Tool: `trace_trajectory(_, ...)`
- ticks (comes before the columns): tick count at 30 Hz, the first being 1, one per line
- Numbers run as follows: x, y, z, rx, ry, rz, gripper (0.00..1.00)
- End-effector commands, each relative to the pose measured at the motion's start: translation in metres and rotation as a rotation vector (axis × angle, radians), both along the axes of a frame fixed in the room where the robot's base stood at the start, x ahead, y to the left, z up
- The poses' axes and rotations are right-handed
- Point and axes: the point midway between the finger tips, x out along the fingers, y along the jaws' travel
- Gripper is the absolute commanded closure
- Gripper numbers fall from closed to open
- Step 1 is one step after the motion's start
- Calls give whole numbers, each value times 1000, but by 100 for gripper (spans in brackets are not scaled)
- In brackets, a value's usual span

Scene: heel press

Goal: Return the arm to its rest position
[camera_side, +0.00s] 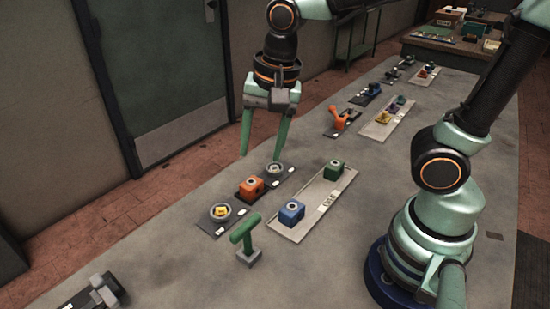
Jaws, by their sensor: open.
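My gripper (262,142) hangs pointing down above the table (180,262), in the upper middle of the side view. Its two green fingers are apart with nothing between them. Its tips are over or just behind the dark strip (236,208) that bears an orange block (251,188) and two round grey dishes. I cannot tell the exact height of the tips. The left dish (220,211) holds something yellow. The right dish (275,169) lies just below the right finger. My arm rises from its base at the right.
A pale tray (290,226) with a blue block (291,212) and a green block (333,170) lies right of the strip. A green T-shaped handle (245,231) stands in front. More strips with small parts, including an orange piece (340,118), lie farther back. The front table is mostly clear.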

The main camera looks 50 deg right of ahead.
Motion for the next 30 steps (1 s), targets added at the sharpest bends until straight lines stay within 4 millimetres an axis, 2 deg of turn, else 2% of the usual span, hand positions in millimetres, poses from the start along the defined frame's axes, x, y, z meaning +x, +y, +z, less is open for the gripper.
trace_trajectory(1,0,-10,5,-14,-38,74,43)
trace_trajectory(9,-5,-57,21,-173,-213,537,43)
trace_trajectory(15,-11,-80,27,-308,-287,788,43)
trace_trajectory(21,-12,-88,28,-368,-306,887,43)
trace_trajectory(30,-12,-88,28,-368,-306,887,43)
